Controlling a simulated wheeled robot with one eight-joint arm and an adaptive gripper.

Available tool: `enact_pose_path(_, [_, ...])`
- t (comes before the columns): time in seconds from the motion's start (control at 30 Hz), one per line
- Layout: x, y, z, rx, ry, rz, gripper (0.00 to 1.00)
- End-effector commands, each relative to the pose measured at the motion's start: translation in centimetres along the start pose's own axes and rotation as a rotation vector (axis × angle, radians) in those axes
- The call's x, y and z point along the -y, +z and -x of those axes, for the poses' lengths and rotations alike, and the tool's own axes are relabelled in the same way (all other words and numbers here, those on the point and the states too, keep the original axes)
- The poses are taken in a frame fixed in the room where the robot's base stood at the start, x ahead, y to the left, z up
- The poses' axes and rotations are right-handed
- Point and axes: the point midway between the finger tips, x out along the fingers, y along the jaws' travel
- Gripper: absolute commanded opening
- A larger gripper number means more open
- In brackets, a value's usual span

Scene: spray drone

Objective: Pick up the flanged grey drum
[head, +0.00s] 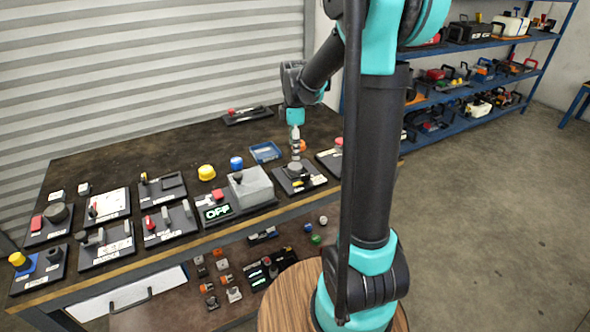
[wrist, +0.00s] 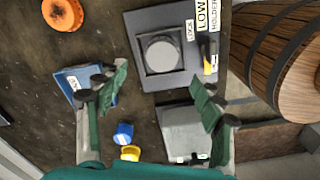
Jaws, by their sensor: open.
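The grey drum (wrist: 163,52) shows from above in the wrist view as a round grey top set in a square dark frame on a black panel (wrist: 140,22) with white and yellow labels. In the head view the drum (head: 295,168) is partly hidden beneath my gripper (head: 297,154), on the black panel toward the bench's right part. My gripper (wrist: 160,95) is open and empty. Its two green-padded fingers are spread apart in the wrist view, and the drum lies ahead of them, apart from both. The drum's flange cannot be made out clearly.
A blue tray (head: 265,152) and an orange round part (wrist: 62,13) lie near the drum. A grey box (head: 250,188), a blue cap (head: 236,162) and a yellow cap (head: 206,172) stand to the left. Several control panels cover the bench's left part.

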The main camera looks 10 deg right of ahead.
Motion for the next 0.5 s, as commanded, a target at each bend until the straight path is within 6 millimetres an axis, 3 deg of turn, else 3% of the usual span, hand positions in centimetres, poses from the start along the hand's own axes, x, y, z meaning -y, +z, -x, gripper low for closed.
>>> enact_pose_path(0.27, [0.0,0.0,-2.1,0.000,0.000,-0.001,0.68])
enact_pose_path(0.5, [0.3,0.1,-5.2,0.000,0.000,0.000,0.68])
